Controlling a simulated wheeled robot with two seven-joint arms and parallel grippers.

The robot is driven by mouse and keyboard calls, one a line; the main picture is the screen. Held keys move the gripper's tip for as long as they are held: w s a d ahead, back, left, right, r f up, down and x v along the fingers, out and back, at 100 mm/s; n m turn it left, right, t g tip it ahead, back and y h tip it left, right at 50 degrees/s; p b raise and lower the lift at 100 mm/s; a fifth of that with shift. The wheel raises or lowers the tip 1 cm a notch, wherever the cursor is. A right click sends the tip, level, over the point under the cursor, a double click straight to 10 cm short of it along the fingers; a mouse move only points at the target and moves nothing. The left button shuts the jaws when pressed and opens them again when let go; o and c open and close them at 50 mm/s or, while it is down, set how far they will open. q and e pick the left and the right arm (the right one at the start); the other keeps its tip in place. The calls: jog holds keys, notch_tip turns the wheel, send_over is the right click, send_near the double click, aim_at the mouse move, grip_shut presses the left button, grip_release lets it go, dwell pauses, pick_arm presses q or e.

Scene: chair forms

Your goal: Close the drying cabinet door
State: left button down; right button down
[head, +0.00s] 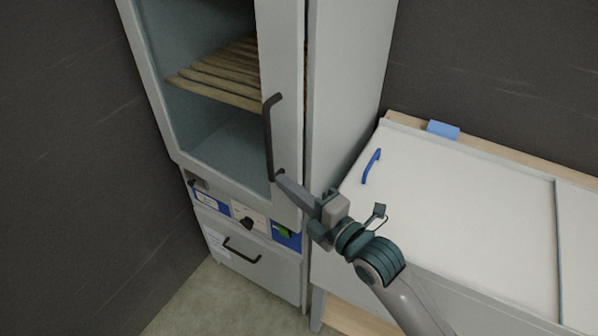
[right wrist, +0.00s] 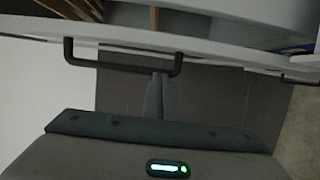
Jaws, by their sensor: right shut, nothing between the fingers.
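The drying cabinet (head: 345,90) is a tall grey unit at the upper middle of the head view. Its door (head: 287,60) has a large window and a black vertical bar handle (head: 267,135). A thin dark gap runs along the door's right edge, so the door looks nearly closed; I cannot tell whether it is fully shut. My right gripper (head: 280,178) is shut and empty, its tip at the lower end of the handle. The right wrist view shows the handle (right wrist: 110,68) just ahead of the narrow fingers (right wrist: 157,85); contact is unclear. My left gripper is out of view.
Wooden slats (head: 220,75) show inside the cabinet. Below the door are knobs, a green switch (head: 284,231) and a lower front with a black handle (head: 241,250).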

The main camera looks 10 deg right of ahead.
aim_at(300, 178)
jog(key=shift+w+d+p, duration=0.4)
jog(key=shift+w+d, duration=0.75)
jog(key=shift+d, duration=0.1)
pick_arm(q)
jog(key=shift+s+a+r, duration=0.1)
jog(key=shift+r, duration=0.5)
pick_arm(e)
jog(key=shift+w, duration=0.1)
